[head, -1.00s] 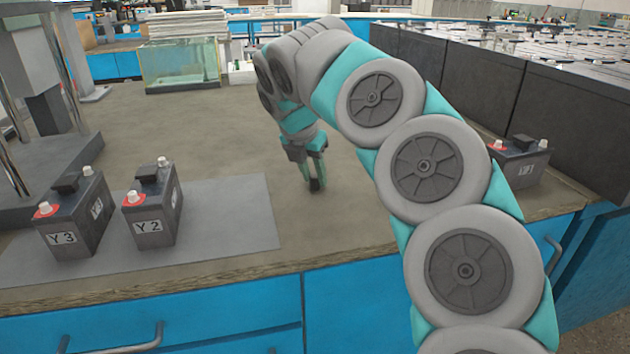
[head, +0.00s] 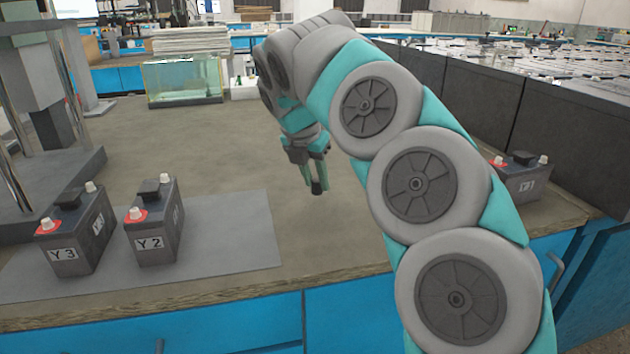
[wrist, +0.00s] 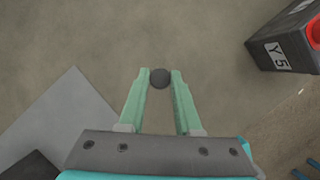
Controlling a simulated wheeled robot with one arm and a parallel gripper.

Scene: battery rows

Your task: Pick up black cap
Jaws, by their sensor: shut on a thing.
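The black cap (wrist: 160,78) is a small dark round piece between my fingertips in the wrist view. My gripper (wrist: 160,82) is shut on it, with one green finger touching each side. In the head view my gripper (head: 316,184) points down over the bench, and the cap (head: 317,188) shows dark at its tips. It looks held a little above the bench top, though the exact gap is hard to tell.
Battery Y 5 (wrist: 290,40) is at the upper right of the wrist view. A glass tank (head: 184,80) stands at the back. The bench middle is clear.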

